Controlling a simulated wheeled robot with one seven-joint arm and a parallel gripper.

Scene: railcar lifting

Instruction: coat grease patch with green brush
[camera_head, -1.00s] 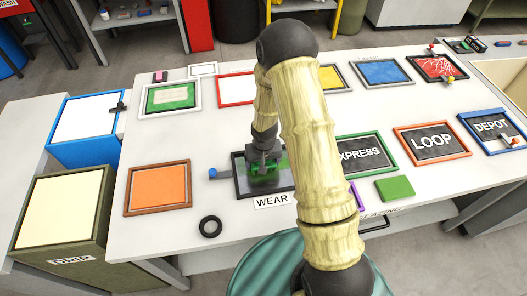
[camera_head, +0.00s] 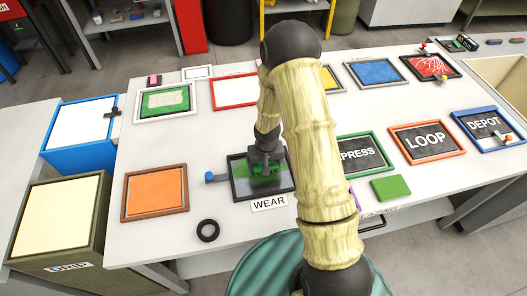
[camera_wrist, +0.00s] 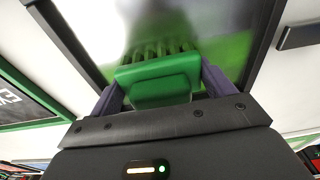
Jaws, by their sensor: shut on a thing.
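My gripper (camera_head: 266,160) is over the black-framed panel with the WEAR label in the head view. In the wrist view my gripper (camera_wrist: 160,95) is shut on the green brush (camera_wrist: 158,78), one purple finger on each side. The brush's bristles point toward the grey panel (camera_wrist: 110,35) and appear to touch it, though exact contact is hard to tell. Green colouring (camera_wrist: 215,50) shows on the panel around the bristles. In the head view a green area (camera_head: 270,182) lies on the panel beneath my gripper. No separate grease patch can be told apart from it.
A blue-ended grey handle (camera_head: 217,177) sticks out left of the WEAR panel. A black ring (camera_head: 208,230) lies in front of it. An orange panel (camera_head: 155,192) is at left.

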